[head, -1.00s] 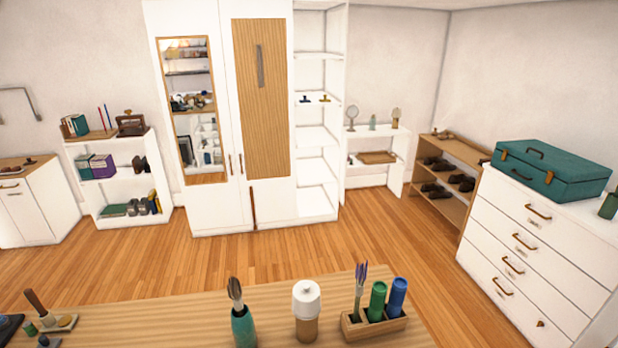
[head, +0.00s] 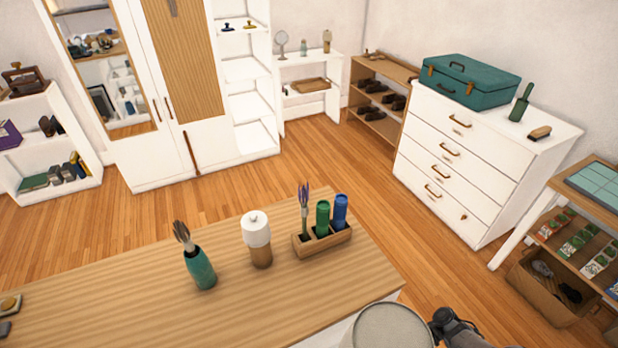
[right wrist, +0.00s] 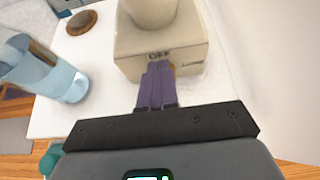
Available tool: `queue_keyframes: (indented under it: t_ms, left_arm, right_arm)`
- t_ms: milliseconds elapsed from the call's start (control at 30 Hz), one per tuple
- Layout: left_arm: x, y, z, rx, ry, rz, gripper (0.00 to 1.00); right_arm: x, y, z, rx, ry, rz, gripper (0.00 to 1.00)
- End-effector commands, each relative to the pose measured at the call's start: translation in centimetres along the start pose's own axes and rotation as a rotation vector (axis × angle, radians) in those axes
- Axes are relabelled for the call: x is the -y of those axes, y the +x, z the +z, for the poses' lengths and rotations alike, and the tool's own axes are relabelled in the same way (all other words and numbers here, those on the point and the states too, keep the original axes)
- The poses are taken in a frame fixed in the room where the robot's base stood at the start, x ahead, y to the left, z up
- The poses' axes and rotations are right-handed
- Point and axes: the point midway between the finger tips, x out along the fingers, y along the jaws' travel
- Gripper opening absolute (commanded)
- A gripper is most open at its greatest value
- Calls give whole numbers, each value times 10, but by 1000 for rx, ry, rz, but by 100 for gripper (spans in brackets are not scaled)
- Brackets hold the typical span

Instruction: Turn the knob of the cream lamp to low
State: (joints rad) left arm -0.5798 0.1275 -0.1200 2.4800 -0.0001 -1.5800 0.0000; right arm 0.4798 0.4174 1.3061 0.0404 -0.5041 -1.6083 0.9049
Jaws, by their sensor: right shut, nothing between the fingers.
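The cream lamp's block-shaped base (right wrist: 190,44) and the bottom of its round stem (right wrist: 152,8) show in the right wrist view, on a white surface. Dark, partly covered lettering marks the base's near face. My right gripper (right wrist: 160,68) has its purple fingers shut together, with the tips right at that face. A small yellowish-brown bit shows beside the tips; the knob itself is mostly hidden, so its setting cannot be read. In the head view a pale round cylinder (head: 388,328) is cut off at the bottom edge, beside a dark part of my arm. My left gripper is not in view.
In the right wrist view a bluish clear glass (right wrist: 42,72) and a round brown object (right wrist: 82,22) stand left of the lamp. In the head view, a pepper mill-like jar (head: 257,240), a teal vase (head: 200,268) and a wooden holder (head: 322,240) stand on the wooden table.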

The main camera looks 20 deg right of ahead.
Motion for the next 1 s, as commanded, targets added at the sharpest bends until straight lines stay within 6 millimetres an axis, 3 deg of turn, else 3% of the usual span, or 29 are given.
queue_keyframes:
  t_ms: [1000]
  left_arm:
    - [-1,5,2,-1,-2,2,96]
  right_arm:
    - [14,2,-3,0,1,1,0]
